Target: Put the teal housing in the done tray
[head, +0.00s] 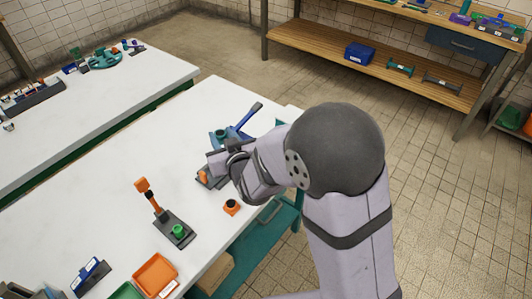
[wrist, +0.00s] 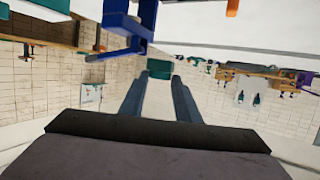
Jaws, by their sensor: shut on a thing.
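My gripper (wrist: 160,92) is shut on a small teal block, which I take as the teal housing (wrist: 160,68), between its fingertips in the wrist view. In the head view my gripper (head: 216,166) is over the white bench, and my wrist hides much of what it holds. Two trays stand at the bench's near end: an orange tray (head: 155,274) with a white label, and a green tray (head: 127,291) cut by the bottom edge. The labels are too small to read, so I cannot tell which is the done tray.
A blue-levered fixture (head: 243,123) stands just behind my gripper; its blue frame (wrist: 123,28) looms close in the wrist view. An orange-handled press (head: 172,226) with a green part stands nearer the trays. A small black-and-orange piece (head: 231,207) lies by the bench edge.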

